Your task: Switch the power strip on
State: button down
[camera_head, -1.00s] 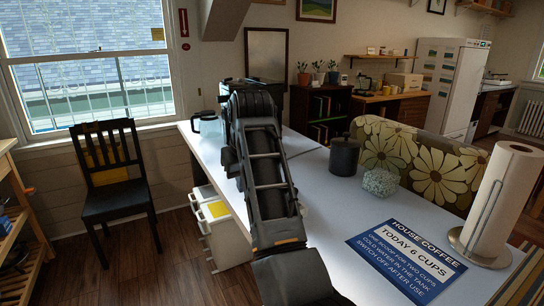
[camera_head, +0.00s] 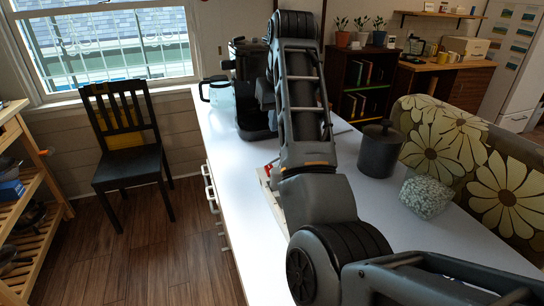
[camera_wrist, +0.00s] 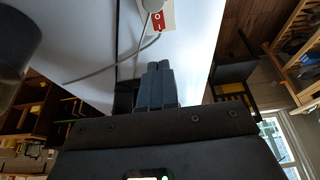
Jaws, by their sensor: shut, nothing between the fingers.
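The power strip (camera_head: 268,186) lies on the white table in the head view, a pale bar mostly hidden behind my arm, with a bit of red at its far end. In the wrist view the end of the power strip (camera_wrist: 168,10) shows at the top, with a red rocker switch (camera_wrist: 157,21) marked O and I. A pale round plug sits beside the switch. My gripper (camera_wrist: 158,66) is shut and empty, its fingertips below the switch in the picture and apart from it. The head view does not clearly show the fingers. I cannot tell whether the switch is on.
A grey cable (camera_wrist: 110,68) runs from the strip across the white table (camera_head: 222,150). A dark coffee maker (camera_head: 248,70) and a glass carafe (camera_head: 217,91) stand at the far end. A dark canister (camera_head: 380,150) and a speckled stone-like object (camera_head: 427,196) stand right of my arm.

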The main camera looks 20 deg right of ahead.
aim_at(270, 168)
jog(key=shift+f, duration=0.15)
jog(key=x, duration=0.4)
jog(key=p+x, duration=0.1)
jog(key=x, duration=0.4)
jog(key=p+x, duration=0.1)
jog(key=x, duration=0.3)
jog(key=shift+s+a+f, duration=0.1)
jog(key=shift+s+f, duration=0.2)
jog(key=shift+f, duration=0.2)
